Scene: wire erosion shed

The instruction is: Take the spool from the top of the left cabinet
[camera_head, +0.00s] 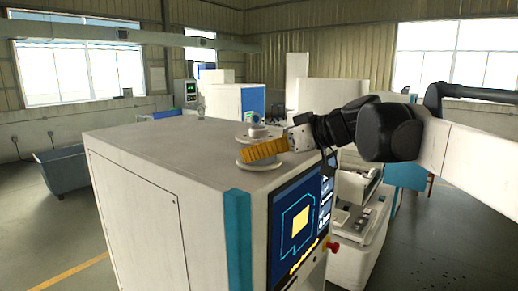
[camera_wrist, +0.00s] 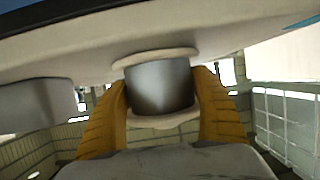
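The spool (camera_head: 258,164) is a pale flanged reel standing upright on the top of the left cabinet (camera_head: 150,143), near its right edge. In the wrist view its grey core (camera_wrist: 160,87) shows between two pale flanges, upside down, with one flange against the cabinet top. My gripper (camera_head: 262,150) comes in level from the right. Its orange fingers (camera_wrist: 160,100) lie on both sides of the core, between the flanges, with no clear gap to it. The far side of the spool is hidden.
A screen panel (camera_head: 299,223) is on the cabinet's front, with a red knob (camera_head: 332,248) beside it. Another machine (camera_head: 357,222) stands close on the right below my arm. A grey bin (camera_head: 65,170) is at the left. The cabinet top left of the spool is clear.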

